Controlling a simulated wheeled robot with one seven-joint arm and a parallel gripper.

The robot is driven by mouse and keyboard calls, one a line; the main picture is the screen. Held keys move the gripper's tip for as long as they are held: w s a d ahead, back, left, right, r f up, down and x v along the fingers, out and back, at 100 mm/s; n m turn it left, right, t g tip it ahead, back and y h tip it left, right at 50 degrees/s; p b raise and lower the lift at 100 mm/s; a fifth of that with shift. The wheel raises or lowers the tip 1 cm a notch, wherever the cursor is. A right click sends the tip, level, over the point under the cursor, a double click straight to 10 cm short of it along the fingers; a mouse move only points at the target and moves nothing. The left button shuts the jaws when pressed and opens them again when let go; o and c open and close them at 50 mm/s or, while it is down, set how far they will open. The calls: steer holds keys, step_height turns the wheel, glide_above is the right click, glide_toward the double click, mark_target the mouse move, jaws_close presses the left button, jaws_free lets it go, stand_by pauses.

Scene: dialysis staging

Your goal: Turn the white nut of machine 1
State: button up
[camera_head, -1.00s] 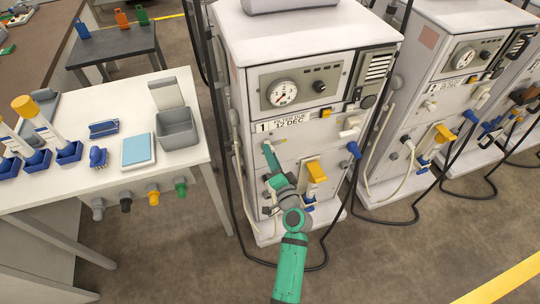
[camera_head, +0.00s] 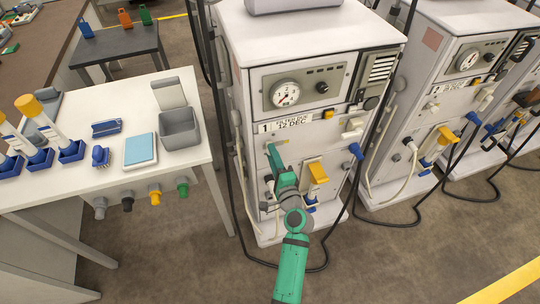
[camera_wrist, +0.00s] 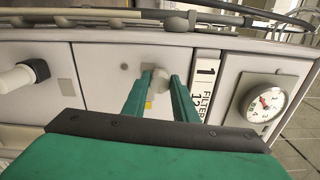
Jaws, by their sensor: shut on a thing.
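Machine 1 (camera_head: 305,40) is a white cabinet with a gauge and a "1" label on its front. In the wrist view, the pale round nut (camera_wrist: 157,80) sits on its front panel, beside the label. My gripper (camera_wrist: 161,84) has one green finger on each side of the nut and is shut on it. In the head view my gripper (camera_head: 275,157) is against the panel just below the label. My own fingers and wrist mostly hide the nut there.
A yellow-handled part (camera_head: 317,172) and a blue knob (camera_head: 355,151) stick out to the right of my arm. Dark hoses loop on the floor around the machine. A white table (camera_head: 200,152) stands at left; machine 2 (camera_head: 450,75) stands at right.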

steer(key=shift+s+f, duration=0.1)
steer(key=o, duration=1)
steer(key=shift+o, duration=0.2)
steer(key=v, duration=1.1)
steer(key=shift+a, duration=0.1)
